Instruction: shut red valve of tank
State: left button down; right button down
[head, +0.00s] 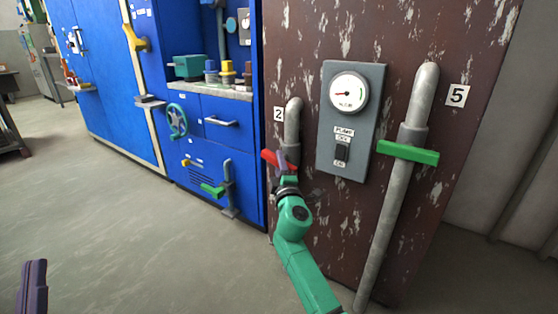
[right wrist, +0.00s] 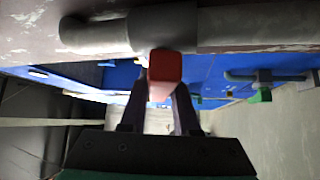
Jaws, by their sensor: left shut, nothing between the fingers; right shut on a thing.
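The red valve handle (head: 271,159) sits on the grey pipe (head: 292,122) beside the label 2 on the brown, rust-flaked tank (head: 285,60). In the head view it slants, with its left end higher. My right gripper (head: 284,166) is shut on the red handle, and its fingers hide part of it. In the right wrist view the end of the red handle (right wrist: 165,68) sits between the two dark fingers (right wrist: 160,105), below the grey pipe (right wrist: 230,28). My left gripper (head: 32,287) is shut and empty at the lower left, away from the tank.
A green valve handle (head: 408,152) lies across the pipe by label 5 (head: 457,96). A grey panel (head: 352,120) with a gauge and a switch is between the pipes. Blue cabinets (head: 215,130) with valves stand behind at left. The floor (head: 110,210) at left is clear.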

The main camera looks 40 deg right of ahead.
jog(key=shift+p, duration=0.55)
pick_arm(q)
notch_tip(320, 180, down, 20)
jog(key=s+d+n+g+y+p, duration=0.1)
jog(key=s+d+g+y, duration=0.1)
jog(key=g, duration=0.5)
pick_arm(e)
jog(key=shift+n, duration=0.3)
jog(key=p, duration=0.3)
jog(key=shift+r+n+g+y, duration=0.25)
jog(key=shift+n+g+y, duration=0.05)
jog(key=shift+n+y, duration=0.1)
jog(key=p, duration=0.3)
jog(key=shift+a+r+n+g, duration=0.1)
jog(key=shift+r+n+g, duration=0.2)
jog(key=shift+r, duration=0.05)
jog(key=shift+f+p, duration=0.15)
jog(key=shift+p, duration=0.85)
jog(key=shift+f+n+g+y, duration=0.25)
jog(key=shift+n+g+y, duration=0.05)
jog(key=shift+f, duration=0.3)
pick_arm(q)
jog(key=s+f+g+y, duration=0.1)
jog(key=s+f+g, duration=0.5)
jog(key=s, duration=0.4)
jog(key=shift+d+f, duration=0.25)
jog(key=shift+d, duration=0.1)
jog(key=shift+s, duration=0.1)
